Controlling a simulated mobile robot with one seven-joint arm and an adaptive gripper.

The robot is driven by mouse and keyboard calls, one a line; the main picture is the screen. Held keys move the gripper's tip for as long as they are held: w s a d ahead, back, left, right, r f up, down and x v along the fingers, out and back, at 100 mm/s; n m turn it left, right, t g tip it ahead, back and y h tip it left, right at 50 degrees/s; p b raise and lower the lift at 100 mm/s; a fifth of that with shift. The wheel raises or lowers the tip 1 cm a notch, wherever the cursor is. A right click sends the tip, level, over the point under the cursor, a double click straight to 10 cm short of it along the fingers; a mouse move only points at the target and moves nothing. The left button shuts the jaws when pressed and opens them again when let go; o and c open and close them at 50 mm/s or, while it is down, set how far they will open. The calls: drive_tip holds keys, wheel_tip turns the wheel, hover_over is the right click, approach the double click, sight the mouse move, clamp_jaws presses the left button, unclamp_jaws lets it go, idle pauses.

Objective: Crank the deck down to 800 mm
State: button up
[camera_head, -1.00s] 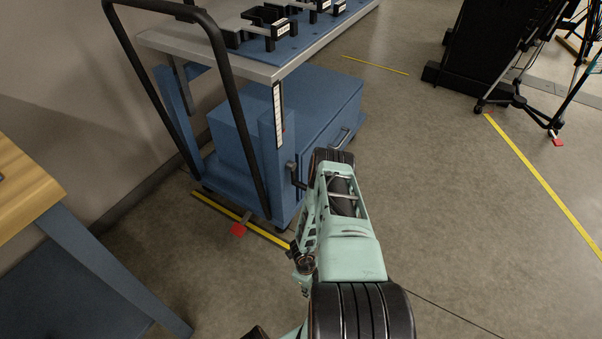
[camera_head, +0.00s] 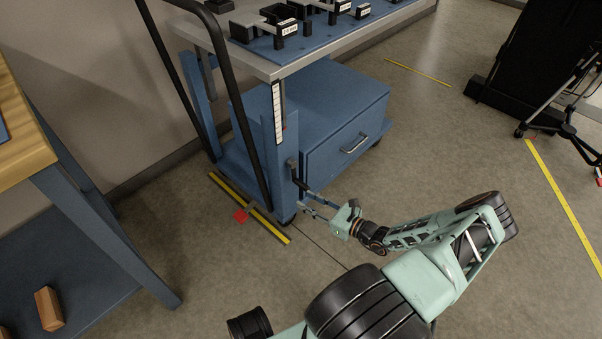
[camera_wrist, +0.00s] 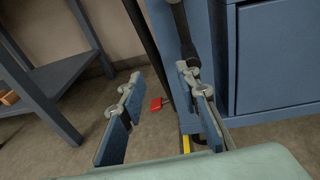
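The blue lift cart carries a grey-edged deck (camera_head: 285,68) on blue posts. A white scale strip (camera_head: 278,112) runs down the front post, too small to read. A dark crank (camera_head: 294,172) sticks out low from that post. My gripper (camera_head: 309,208) is just below and in front of the crank in the head view. In the wrist view, my gripper (camera_wrist: 163,108) has its two blue-padded fingers spread wide. The dark crank (camera_wrist: 183,30) hangs by the right finger there, partly hidden behind it; I cannot tell whether they touch. Nothing is between the fingers.
The cart has a drawer box (camera_head: 345,135) and a black push handle (camera_head: 247,130). A wooden-topped bench (camera_head: 22,130) stands at the left. A red floor marker (camera_head: 241,216) and yellow tape lie by the cart. A black stand (camera_head: 535,60) is at right. The floor between is open.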

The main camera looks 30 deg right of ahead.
sight(295, 172)
drive_tip(key=d+r+t, duration=0.2)
drive_tip(key=d+r, duration=0.2)
drive_tip(key=shift+h, duration=0.4)
drive_tip(key=b+x, duration=0.2)
drive_tip(key=x, duration=0.8)
drive_tip(key=shift+w+a, duration=0.1)
drive_tip(key=shift+w, duration=0.2)
clamp_jaws()
